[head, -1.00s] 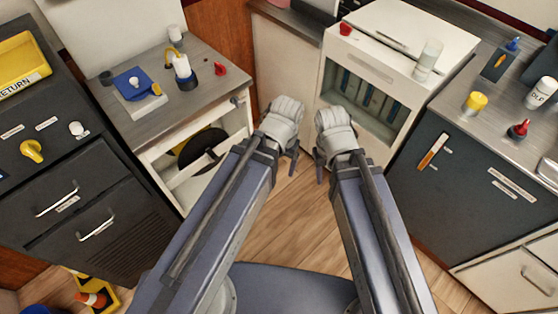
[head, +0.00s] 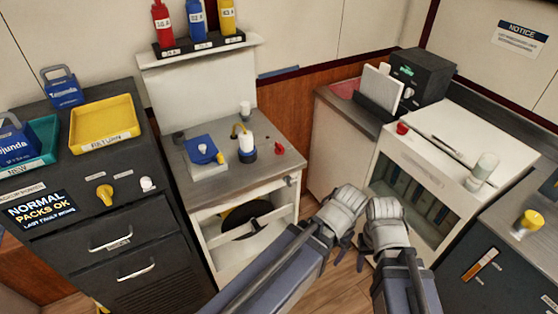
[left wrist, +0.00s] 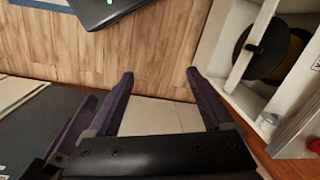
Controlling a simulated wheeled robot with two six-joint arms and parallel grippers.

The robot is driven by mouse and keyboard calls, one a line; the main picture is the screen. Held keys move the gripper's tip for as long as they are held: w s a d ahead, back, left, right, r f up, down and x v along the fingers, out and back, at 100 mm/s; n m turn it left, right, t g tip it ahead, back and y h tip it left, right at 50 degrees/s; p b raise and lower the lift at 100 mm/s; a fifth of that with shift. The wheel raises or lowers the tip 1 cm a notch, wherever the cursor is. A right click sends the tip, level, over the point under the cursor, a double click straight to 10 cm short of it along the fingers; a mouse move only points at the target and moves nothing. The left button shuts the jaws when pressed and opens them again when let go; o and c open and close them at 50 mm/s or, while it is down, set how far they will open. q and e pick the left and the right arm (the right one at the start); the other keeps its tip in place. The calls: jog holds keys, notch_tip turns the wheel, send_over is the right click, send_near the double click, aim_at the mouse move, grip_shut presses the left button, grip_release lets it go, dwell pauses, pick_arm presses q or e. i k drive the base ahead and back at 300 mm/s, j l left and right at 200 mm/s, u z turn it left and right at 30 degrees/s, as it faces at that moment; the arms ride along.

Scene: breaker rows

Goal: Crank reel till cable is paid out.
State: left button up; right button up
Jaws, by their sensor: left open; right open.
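The reel (head: 243,219), a dark disc with a yellow part, sits inside the white cabinet (head: 207,250) under the grey counter. It also shows in the left wrist view (left wrist: 262,48), behind a white bar. A small grey knob (head: 291,181) is on the cabinet's upper right edge; I cannot tell whether it is the crank. My left gripper (left wrist: 160,75) is open and empty above the wood floor, apart from the reel and to its right in the head view. My right gripper (head: 368,252) is open beside it, before the glass-fronted cabinet. No paid-out cable is distinguishable.
A blue device (head: 202,150), a white bottle (head: 247,146) and a red piece (head: 279,149) stand on the counter. A dark drawer unit (head: 120,225) is left. A white glass-fronted cabinet (head: 425,160) is right. Floor (head: 345,272) is clear between them.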

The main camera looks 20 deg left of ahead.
aim_at(246, 212)
jog(key=u, duration=1.2)
jog(key=k+l+u, duration=0.1)
jog(key=u, duration=0.15)
jog(key=k+l+u, duration=0.1)
jog(key=l+u, duration=0.2)
jog(key=k+l, duration=0.75)
jog(key=l, duration=0.15)
